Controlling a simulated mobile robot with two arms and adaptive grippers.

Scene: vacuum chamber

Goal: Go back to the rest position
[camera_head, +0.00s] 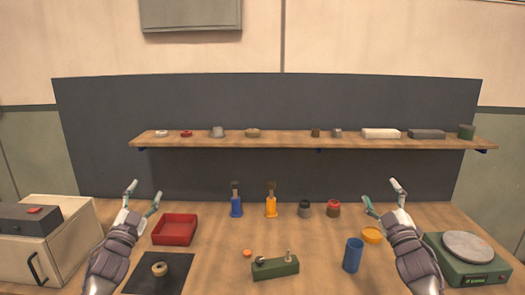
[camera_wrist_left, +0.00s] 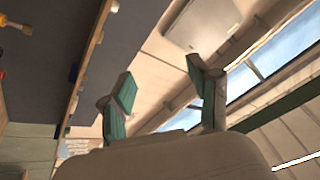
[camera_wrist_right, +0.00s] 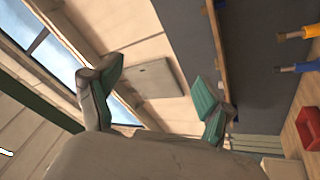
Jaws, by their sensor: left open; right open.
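My left gripper (camera_head: 143,192) is raised above the left part of the wooden table, its two fingers spread and empty, near the red tray. My right gripper (camera_head: 383,194) is raised above the right part, also spread and empty, near a yellow round container. In the left wrist view the left fingers (camera_wrist_left: 160,95) stand apart with nothing between them. In the right wrist view the right fingers (camera_wrist_right: 155,95) are likewise apart and empty. Neither gripper touches any object in view.
The table holds a red tray (camera_head: 175,230), a black mat (camera_head: 160,284), a green block (camera_head: 275,268), a blue cylinder (camera_head: 353,255), a yellow container (camera_head: 372,235) and a green scale (camera_head: 470,268). A white box (camera_head: 62,252) stands left. A shelf (camera_head: 290,141) with small items spans the back.

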